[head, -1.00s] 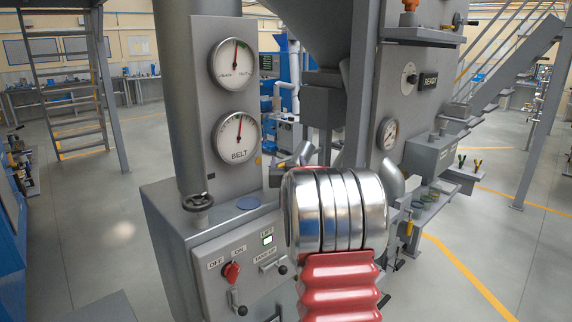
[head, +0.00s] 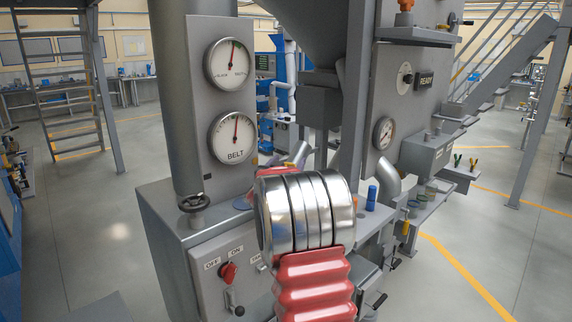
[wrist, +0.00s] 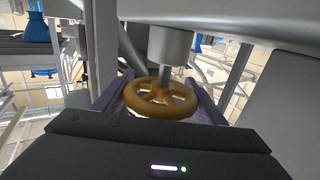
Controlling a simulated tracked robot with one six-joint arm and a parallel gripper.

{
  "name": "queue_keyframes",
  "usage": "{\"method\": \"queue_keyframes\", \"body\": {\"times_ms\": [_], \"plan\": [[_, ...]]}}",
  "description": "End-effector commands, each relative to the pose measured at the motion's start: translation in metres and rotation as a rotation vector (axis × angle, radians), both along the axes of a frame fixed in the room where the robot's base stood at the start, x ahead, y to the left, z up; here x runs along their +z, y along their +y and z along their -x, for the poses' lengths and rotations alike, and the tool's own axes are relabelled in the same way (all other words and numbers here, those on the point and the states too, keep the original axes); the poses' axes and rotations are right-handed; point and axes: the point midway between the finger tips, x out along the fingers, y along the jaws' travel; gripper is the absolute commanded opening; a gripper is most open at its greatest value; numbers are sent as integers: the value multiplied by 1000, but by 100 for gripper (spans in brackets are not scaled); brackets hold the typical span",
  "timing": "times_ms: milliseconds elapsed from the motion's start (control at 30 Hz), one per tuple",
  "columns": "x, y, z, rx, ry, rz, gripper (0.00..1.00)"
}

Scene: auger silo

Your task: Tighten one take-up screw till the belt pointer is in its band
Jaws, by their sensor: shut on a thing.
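My gripper (wrist: 160,103) shows in the wrist view, its two dark purplish fingers on either side of a yellow-brown spoked handwheel (wrist: 160,99). It is shut on this wheel. The wheel sits on a short shaft from a grey cylinder (wrist: 170,45). In the head view my arm hides the gripper and the wheel. A dial marked BELT (head: 233,138) has its pointer close to upright. An upper dial (head: 230,64) has a green band at its upper right and a nearly upright pointer near that band's left end. Its small lettering is hard to read.
A dark handwheel (head: 194,202) stands on the grey cabinet (head: 170,225) below the dials. A red switch (head: 228,271) marked OFF and ON is on the cabinet's front. Open floor (head: 90,230) lies at left.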

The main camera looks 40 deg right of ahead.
Motion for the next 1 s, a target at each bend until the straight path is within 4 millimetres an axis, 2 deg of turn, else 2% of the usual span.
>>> {"method": "queue_keyframes", "body": {"times_ms": [733, 767, 1000], "plan": [[4, -1, 1, -55, -3, 5, 42], [4, -1, 1, -55, -3, 5, 66], [2, -2, 2, -55, -2, 3, 83]]}}
